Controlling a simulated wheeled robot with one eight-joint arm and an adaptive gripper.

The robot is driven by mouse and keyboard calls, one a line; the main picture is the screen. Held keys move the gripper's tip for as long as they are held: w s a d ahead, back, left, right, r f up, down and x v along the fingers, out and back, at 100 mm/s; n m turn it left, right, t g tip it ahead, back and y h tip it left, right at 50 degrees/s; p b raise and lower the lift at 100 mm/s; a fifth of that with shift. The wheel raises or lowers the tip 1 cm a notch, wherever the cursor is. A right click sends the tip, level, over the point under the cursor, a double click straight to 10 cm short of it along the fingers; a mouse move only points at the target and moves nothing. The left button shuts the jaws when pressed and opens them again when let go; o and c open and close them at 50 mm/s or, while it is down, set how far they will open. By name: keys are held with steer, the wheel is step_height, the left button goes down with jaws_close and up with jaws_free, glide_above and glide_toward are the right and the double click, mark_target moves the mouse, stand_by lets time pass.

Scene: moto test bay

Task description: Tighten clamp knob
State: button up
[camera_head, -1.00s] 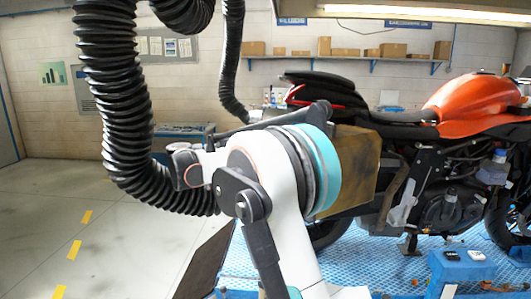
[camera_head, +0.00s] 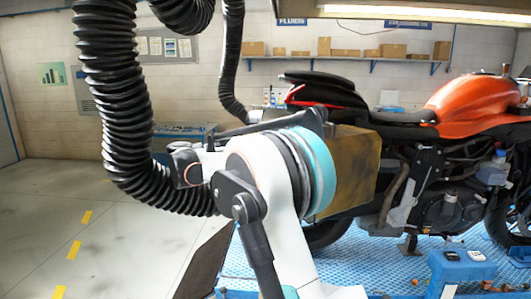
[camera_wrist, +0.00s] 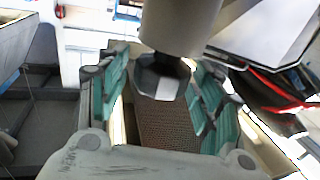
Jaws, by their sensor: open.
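In the wrist view my gripper (camera_wrist: 162,72) is open, with one teal-padded finger on each side. A dark faceted knob-like piece (camera_wrist: 147,82), with a pale patch on its face, shows between the fingers. It sits at the end of a thick grey cylinder (camera_wrist: 181,22). I see gaps between this piece and both pads; whether it is the clamp knob I cannot tell for sure. In the head view my arm hides the gripper and the place where it is working, and no clamp knob can be made out there.
An orange and black motorcycle (camera_head: 470,105) stands on a blue textured platform (camera_head: 400,268). A brown box (camera_head: 358,170) is beside its rear, close behind my arm. A thick black ribbed hose (camera_head: 112,100) hangs at the left. A blue box (camera_head: 460,270) stands at front right. The left floor is clear.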

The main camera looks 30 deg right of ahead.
steer(key=shift+r, duration=0.1)
step_height(320, 180, up, 10)
steer(key=shift+f, duration=0.1)
stand_by(0.3)
